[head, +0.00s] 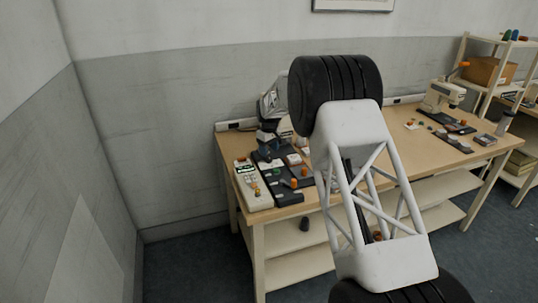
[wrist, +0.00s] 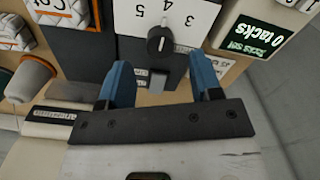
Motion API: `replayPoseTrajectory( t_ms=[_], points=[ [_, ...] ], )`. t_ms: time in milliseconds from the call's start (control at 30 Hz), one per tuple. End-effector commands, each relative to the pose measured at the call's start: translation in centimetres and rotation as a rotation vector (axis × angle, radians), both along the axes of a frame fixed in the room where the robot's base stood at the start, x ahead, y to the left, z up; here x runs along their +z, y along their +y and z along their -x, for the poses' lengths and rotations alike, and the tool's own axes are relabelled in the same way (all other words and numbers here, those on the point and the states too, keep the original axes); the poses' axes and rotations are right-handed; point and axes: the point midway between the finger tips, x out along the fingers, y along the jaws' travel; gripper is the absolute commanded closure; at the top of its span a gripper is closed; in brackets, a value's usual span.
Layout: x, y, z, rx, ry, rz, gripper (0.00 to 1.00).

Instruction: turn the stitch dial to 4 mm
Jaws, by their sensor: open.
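The stitch dial (wrist: 160,41) is a black round knob with a pale mark, on a white plate (wrist: 196,12) printed with 3, 4 and 5, seen upside down in the wrist view. Which number the mark points to is hard to tell. My gripper (wrist: 159,64) is open, its two blue fingers spread on either side of the space just in front of the dial. Nothing is between the fingertips, and they look apart from the knob. In the head view I cannot make out the dial.
A grey-white cone-shaped thing (wrist: 30,78) and white boxes (wrist: 62,10) are at left. The wooden bench (head: 408,152) carries several devices, with a white machine (head: 442,96) farther right.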

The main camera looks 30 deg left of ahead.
Motion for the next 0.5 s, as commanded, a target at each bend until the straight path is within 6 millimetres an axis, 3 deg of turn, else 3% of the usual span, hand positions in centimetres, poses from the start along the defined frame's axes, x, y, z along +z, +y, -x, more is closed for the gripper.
replayPoseTrajectory(
  t_ms=[200,500],
  points=[
    [2.7,0.0,0.0,0.0,-0.001,-0.001,0.41],
    [4.0,0.0,0.0,0.0,0.0,0.0,0.41]
  ],
)
